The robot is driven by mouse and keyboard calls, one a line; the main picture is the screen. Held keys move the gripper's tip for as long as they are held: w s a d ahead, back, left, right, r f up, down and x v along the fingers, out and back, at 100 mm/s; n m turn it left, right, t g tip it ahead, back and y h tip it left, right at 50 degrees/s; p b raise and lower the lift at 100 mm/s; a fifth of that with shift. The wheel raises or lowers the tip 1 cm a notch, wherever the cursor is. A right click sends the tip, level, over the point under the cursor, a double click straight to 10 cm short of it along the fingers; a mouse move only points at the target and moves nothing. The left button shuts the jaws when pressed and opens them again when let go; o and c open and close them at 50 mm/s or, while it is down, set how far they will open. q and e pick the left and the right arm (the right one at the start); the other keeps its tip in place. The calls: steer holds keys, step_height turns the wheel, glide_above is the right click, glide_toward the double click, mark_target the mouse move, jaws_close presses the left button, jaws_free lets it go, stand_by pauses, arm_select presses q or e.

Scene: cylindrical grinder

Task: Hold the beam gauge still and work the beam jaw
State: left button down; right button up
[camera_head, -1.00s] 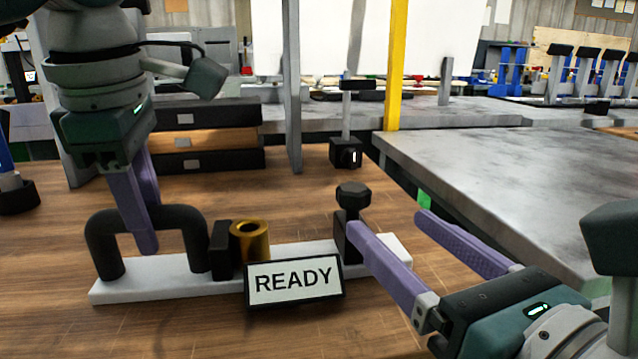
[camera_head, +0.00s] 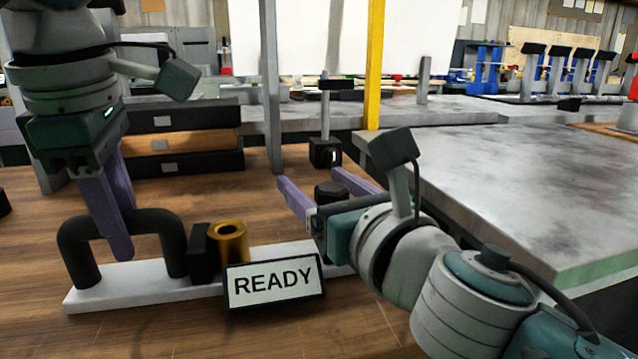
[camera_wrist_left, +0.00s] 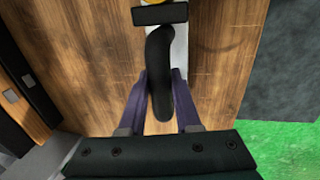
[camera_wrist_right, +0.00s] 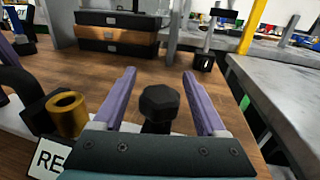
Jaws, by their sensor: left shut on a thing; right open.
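The beam gauge has a white base (camera_head: 130,285) lying on the wooden table, with a black arched handle (camera_head: 165,222) at its left. My left gripper (camera_head: 122,255) is shut on the handle; in the left wrist view the fingers flank the handle (camera_wrist_left: 161,80). A brass ring (camera_head: 228,240) stands on the base beside a black block (camera_head: 201,252). The beam jaw with its black knob (camera_head: 330,190) is at the right end. My right gripper (camera_head: 318,182) is open around the knob, which sits between its fingers in the right wrist view (camera_wrist_right: 160,101), apparently touching neither.
A sign reading READY (camera_head: 273,283) stands in front of the base. Stacked drawers (camera_head: 185,140) are at the back left. A small black device on a post (camera_head: 325,152) stands behind the knob. A grey stone surface (camera_head: 500,190) lies to the right.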

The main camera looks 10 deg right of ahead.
steer(key=c, duration=1)
steer(key=a, duration=0.8)
steer(key=shift+a, duration=0.15)
steer(key=shift+o, duration=0.3)
steer(key=shift+s+a, duration=0.1)
steer(key=shift+a, duration=0.2)
steer(key=shift+o, duration=0.2)
steer(key=o, duration=0.8)
steer(key=shift+a, duration=0.15)
steer(key=shift+o, duration=0.5)
steer(key=shift+d, duration=0.25)
